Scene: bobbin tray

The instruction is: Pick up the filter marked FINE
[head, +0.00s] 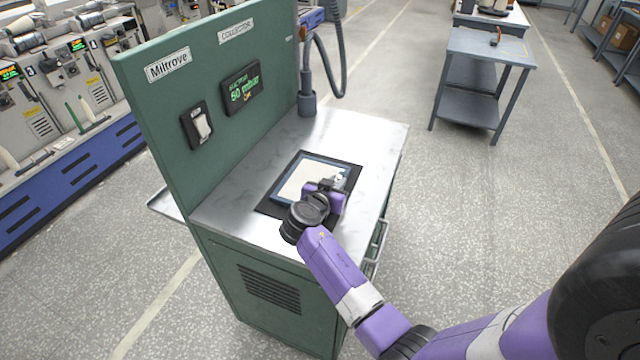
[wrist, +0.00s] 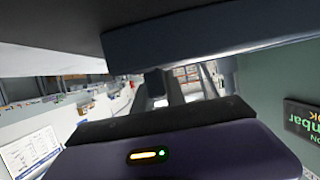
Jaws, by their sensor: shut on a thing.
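A flat filter with a blue frame and a cream panel (head: 303,180) is over the black square area on the metal worktop, in the head view. I cannot read any marking on it. My gripper (head: 341,180) is shut on the filter at its right side, and my wrist covers its near right part. In the wrist view a dark blue-grey frame bar (wrist: 210,35) crosses the top, close in front of my gripper. I cannot tell whether the filter rests on the black area or is slightly above it.
The green cabinet (head: 270,290) carries the metal worktop (head: 365,135). Its upright panel (head: 160,110) has a switch (head: 198,125) and a lit display (head: 241,87). A grey hose (head: 340,65) stands behind. A grey table (head: 490,45) is at the back right. Open floor lies right of the cabinet.

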